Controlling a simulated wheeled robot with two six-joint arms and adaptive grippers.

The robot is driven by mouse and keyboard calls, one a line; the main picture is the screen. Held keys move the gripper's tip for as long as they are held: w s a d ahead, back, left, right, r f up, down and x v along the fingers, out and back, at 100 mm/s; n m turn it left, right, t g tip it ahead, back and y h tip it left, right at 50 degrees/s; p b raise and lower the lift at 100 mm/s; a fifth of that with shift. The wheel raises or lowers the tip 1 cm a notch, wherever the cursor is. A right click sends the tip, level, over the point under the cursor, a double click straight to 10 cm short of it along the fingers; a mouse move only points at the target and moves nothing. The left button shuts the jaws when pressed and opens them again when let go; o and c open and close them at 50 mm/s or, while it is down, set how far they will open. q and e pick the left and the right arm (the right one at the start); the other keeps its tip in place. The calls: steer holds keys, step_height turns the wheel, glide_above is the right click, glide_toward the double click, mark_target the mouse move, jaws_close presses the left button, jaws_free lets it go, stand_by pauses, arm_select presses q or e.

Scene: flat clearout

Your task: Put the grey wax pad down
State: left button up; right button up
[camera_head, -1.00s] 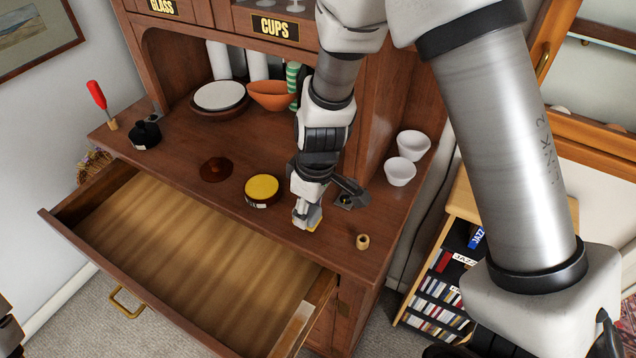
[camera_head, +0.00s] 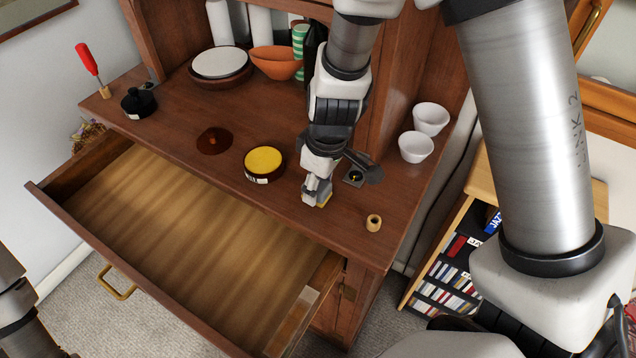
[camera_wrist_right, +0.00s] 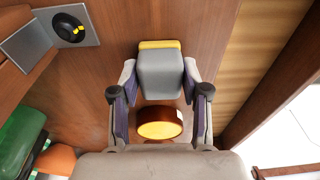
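The grey wax pad (camera_wrist_right: 160,75) is a grey block with a yellow edge. In the right wrist view it sits between the two fingers of my right gripper (camera_wrist_right: 160,82), which are closed against its sides. In the head view my right gripper (camera_head: 318,190) holds the pad (camera_head: 323,196) low over the dresser top (camera_head: 225,182), near its front edge. I cannot tell whether the pad touches the wood. My left gripper is out of view; only part of my left arm shows at the lower left.
A round tin with a yellow top (camera_head: 263,162) stands just left of the right gripper. The open drawer (camera_head: 190,240) juts out below. White cups (camera_head: 416,147) stand at the right.

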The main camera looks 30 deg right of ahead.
mark_target(325, 186)
steer(key=shift+o, duration=1)
steer(key=shift+w, duration=0.1)
steer(key=shift+r, duration=0.1)
steer(key=shift+r+p, duration=0.25)
steer(key=shift+p, duration=0.1)
step_height(325, 186, up, 12)
steer(key=s+p, duration=0.1)
steer(key=shift+s+d+f, duration=0.15)
steer(key=shift+s+d, duration=0.05)
steer(key=shift+d, duration=0.2)
